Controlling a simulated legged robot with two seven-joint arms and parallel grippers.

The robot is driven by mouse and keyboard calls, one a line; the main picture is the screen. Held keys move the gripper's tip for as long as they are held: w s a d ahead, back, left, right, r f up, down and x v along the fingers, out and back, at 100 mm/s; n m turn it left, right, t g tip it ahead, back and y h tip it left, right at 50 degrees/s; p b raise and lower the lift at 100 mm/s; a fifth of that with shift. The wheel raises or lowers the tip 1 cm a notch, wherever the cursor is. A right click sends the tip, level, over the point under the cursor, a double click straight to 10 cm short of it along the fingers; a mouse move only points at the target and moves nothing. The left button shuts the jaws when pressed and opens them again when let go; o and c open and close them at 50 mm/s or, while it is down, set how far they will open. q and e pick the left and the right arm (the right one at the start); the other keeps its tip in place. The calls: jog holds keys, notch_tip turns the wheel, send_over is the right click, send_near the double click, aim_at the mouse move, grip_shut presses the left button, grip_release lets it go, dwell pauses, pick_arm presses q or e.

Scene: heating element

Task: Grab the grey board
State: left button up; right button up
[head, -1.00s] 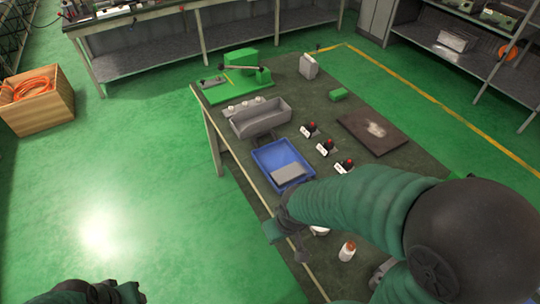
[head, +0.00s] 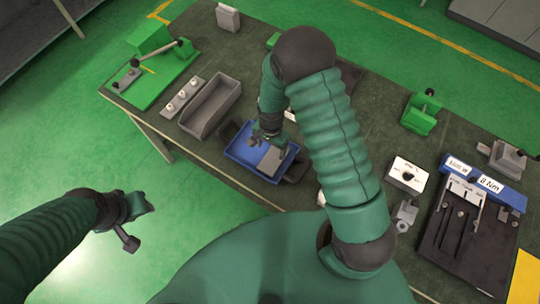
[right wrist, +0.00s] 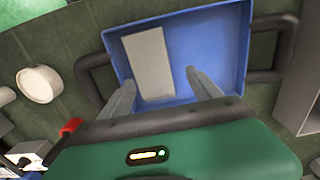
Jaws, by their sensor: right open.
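The grey board (head: 271,160) lies in the blue tray (head: 238,151) on the workbench. In the right wrist view the board (right wrist: 150,62) lies flat on the floor of the blue tray (right wrist: 222,45), toward its left side. My right gripper (head: 268,139) is over the tray, open and empty. In the right wrist view its two fingers (right wrist: 160,82) are apart and point at the board's near end; I cannot tell how high they are above it. My left gripper (head: 138,222) is over the floor left of the bench, its fingers spread and empty.
A grey bin (head: 211,105) stands left of the tray. A green lever device (head: 150,75) is at the bench's far left corner. A white box with a knob (head: 407,175) and a black fixture (head: 465,230) are on the right. Dark handles (right wrist: 272,48) flank the tray.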

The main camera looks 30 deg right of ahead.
aim_at(273, 158)
jog(key=shift+s+d+f+p, duration=0.1)
jog(key=shift+s+f+p, duration=0.65)
jog(key=shift+s+f, duration=0.05)
jog(key=shift+s+d+f, duration=0.15)
jog(key=shift+d+f, duration=0.05)
jog(key=shift+f, duration=0.45)
jog(key=shift+s+d+f, duration=0.15)
jog(key=shift+f, duration=0.45)
jog(key=shift+w+d+f, duration=0.1)
jog(key=shift+w+f, duration=0.05)
jog(key=shift+f, duration=0.15)
jog(key=shift+w+f, duration=0.15)
jog(key=shift+w, duration=0.25)
jog(key=shift+c, duration=0.4)
jog(key=shift+a, duration=0.2)
jog(key=shift+c, duration=1.2)
jog(key=shift+a, duration=0.25)
jog(key=c, duration=0.5)
jog(key=shift+s+r, duration=0.2)
jog(key=shift+s, duration=0.05)
jog(key=shift+c, duration=1.1)
pick_arm(q)
jog(key=s+r, duration=0.2)
jog(key=shift+d+r, duration=0.15)
jog(key=shift+r, duration=0.2)
pick_arm(e)
jog(key=shift+d, duration=0.1)
jog(key=shift+c, duration=0.5)
